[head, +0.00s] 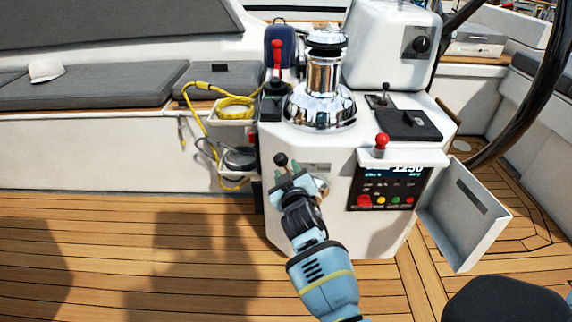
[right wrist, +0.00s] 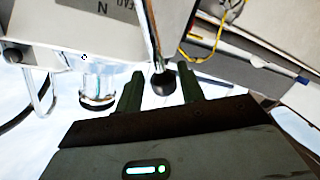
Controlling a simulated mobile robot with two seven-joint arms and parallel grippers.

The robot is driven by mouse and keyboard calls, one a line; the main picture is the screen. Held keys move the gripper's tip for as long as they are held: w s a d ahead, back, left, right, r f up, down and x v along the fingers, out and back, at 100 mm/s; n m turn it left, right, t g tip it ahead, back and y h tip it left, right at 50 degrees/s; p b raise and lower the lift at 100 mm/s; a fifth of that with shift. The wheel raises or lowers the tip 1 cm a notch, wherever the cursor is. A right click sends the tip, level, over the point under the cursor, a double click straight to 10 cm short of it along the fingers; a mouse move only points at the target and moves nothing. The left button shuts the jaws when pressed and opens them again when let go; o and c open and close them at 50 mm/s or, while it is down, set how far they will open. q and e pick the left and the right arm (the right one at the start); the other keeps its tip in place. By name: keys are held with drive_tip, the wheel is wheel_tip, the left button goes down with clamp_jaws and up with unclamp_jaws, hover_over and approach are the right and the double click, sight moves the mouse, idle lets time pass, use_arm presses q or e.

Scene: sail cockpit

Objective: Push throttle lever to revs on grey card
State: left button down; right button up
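The throttle lever, with a black ball knob (head: 281,160), stands at the left side of the white console. In the right wrist view its knob (right wrist: 163,84) shows between my fingertips, on a pale rod. My right gripper (head: 291,181) is at the lever with its fingers apart. In the right wrist view the gripper (right wrist: 161,90) has a gap left of the knob; whether the right finger touches it I cannot tell. The engine display (head: 400,172) reads about 1250. I cannot tell for certain which surface is the grey card. My left gripper is not in view.
A chrome winch (head: 322,85) tops the console (head: 340,215). A red-topped lever (head: 277,55) and a red ball knob (head: 382,140) stand nearby. An open white door (head: 465,215) hangs at the right. Yellow rope (head: 232,103) lies at the left. The deck (head: 130,260) is clear.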

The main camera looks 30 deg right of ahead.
drive_tip(key=v, duration=0.4)
drive_tip(key=shift+s+p, duration=0.1)
drive_tip(key=shift+p, duration=0.3)
